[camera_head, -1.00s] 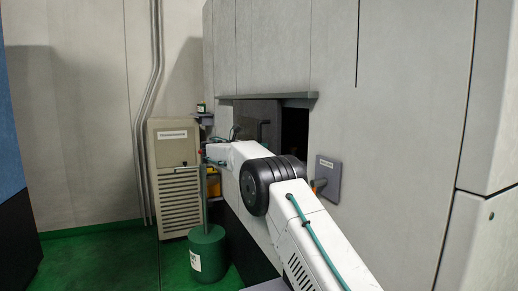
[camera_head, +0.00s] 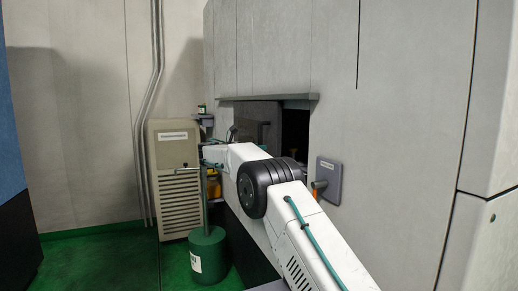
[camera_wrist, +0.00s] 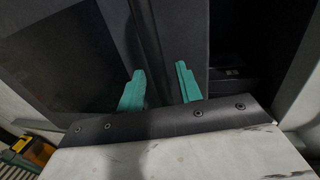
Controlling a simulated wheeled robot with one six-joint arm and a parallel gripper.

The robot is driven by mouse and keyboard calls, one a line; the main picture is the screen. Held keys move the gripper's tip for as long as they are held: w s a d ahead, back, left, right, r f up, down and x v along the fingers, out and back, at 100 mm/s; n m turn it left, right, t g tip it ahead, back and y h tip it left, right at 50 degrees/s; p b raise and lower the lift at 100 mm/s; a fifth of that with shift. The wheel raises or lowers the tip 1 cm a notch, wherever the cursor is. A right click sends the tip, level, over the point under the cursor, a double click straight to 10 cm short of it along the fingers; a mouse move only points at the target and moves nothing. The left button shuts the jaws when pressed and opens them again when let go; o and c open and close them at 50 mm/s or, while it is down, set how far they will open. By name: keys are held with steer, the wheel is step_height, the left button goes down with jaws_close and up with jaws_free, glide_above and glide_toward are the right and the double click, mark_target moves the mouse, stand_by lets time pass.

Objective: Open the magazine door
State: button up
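The magazine door (camera_head: 262,111) is a dark panel in the opening of the pale machine wall. A dark gap (camera_head: 295,130) stands open at its right. In the wrist view the door (camera_wrist: 70,65) fills the left and middle. A dark upright handle bar (camera_wrist: 147,35) runs down its face. My gripper (camera_wrist: 160,70) has two green fingers, set apart with the bar between them. Some space seems to show beside the bar, and I cannot see contact. In the head view my white arm hides the gripper and the lower part of the door.
A grey ledge (camera_head: 265,97) juts out above the opening. A small grey panel (camera_head: 328,180) is on the wall right of my arm. A green drum (camera_head: 207,255) and a beige cabinet (camera_head: 175,180) stand at left. Green floor (camera_head: 100,265) is clear further left.

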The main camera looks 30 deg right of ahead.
steer(key=a, duration=0.6)
steer(key=shift+s+a, duration=0.2)
steer(key=shift+s, duration=0.25)
steer(key=shift+s+r, duration=0.1)
